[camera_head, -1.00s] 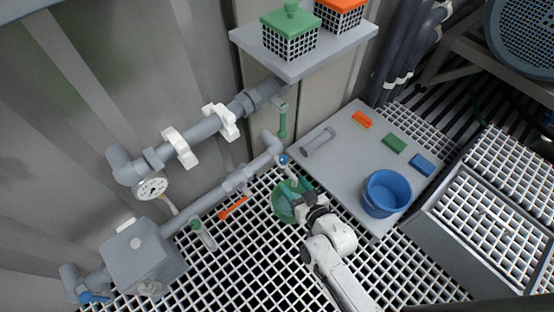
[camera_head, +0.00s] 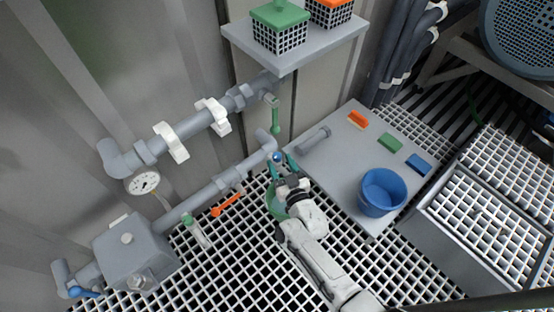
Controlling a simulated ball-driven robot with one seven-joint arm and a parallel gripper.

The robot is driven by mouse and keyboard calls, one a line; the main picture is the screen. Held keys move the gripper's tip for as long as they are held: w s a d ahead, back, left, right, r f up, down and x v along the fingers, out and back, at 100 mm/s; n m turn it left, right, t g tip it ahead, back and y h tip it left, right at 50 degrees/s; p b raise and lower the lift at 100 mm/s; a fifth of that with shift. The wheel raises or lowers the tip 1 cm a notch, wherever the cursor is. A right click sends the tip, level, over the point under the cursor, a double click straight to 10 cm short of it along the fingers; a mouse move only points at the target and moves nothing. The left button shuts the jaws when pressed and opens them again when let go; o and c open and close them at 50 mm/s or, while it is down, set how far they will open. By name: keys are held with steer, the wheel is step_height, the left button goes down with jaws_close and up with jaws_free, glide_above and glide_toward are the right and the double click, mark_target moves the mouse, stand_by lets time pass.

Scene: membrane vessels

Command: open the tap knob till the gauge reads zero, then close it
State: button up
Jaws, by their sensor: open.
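The blue tap knob (camera_head: 277,157) sits at the right end of the lower grey pipe. My gripper (camera_head: 281,164) is open, with its teal fingertips on either side of the knob in this view. I cannot tell whether they touch it. The round white gauge (camera_head: 143,182) hangs below the left end of the upper pipe. Its dial faces me, but the reading is too small to tell. A green bucket (camera_head: 275,207) stands under the tap, partly hidden by my gripper and wrist.
A green handle (camera_head: 275,117) hangs above the tap. An orange tool (camera_head: 226,204) lies left of the bucket. A blue lever (camera_head: 84,292) is at lower left.

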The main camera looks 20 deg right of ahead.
mark_target(278, 161)
steer(key=shift+w+b, duration=0.55)
steer(key=shift+w, duration=1.15)
steer(key=shift+c, duration=0.5)
steer(key=c, duration=0.8)
steer(key=shift+a+r+m+h+p, duration=0.1)
steer(key=shift+r+m+h+p, duration=0.4)
steer(key=shift+p, duration=0.7)
steer(key=shift+f+m+h+p, duration=0.3)
steer(key=shift+m+h+p, duration=0.35)
steer(key=shift+h, duration=0.55)
steer(key=shift+f+m+g+h, duration=0.2)
steer(key=shift+m+g+h, duration=0.3)
steer(key=shift+h, duration=0.4)
